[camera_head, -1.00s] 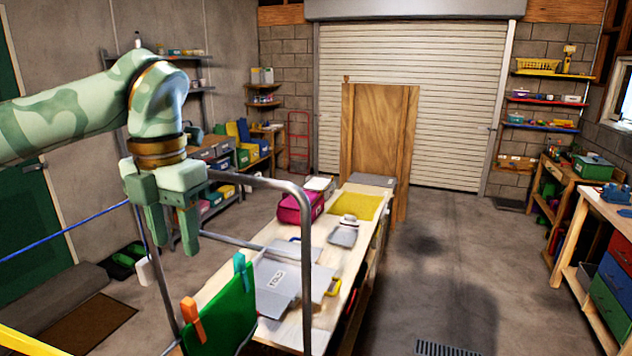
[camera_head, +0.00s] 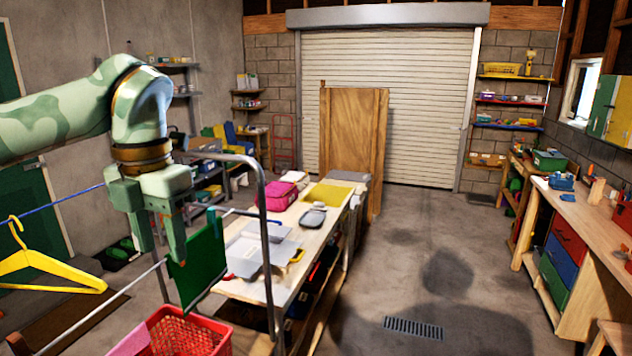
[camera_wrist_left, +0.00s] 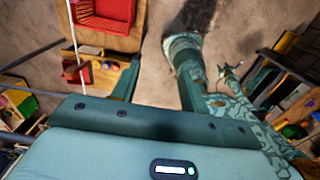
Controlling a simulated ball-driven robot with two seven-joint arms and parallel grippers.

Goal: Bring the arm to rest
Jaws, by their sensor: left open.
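My left gripper (camera_head: 160,248) hangs from my green camouflage arm at the left of the head view. Its two fingers point down and are apart, with nothing between them. In the head view they overlap the edge of a green cloth (camera_head: 205,262) hanging on a metal rack (camera_head: 268,230); I cannot tell whether they touch it. In the left wrist view the left gripper's fingers (camera_wrist_left: 158,88) also stand apart, with bare floor between them. My right gripper cannot be made out in either view.
A red basket (camera_head: 208,338) stands low in front, and a yellow hanger (camera_head: 48,262) hangs at left. The worktable (camera_head: 300,222) holds a pink bag (camera_head: 277,196) and grey folding board (camera_head: 262,248). Floor (camera_head: 420,260) to the right is clear. A workbench (camera_head: 590,225) stands at right.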

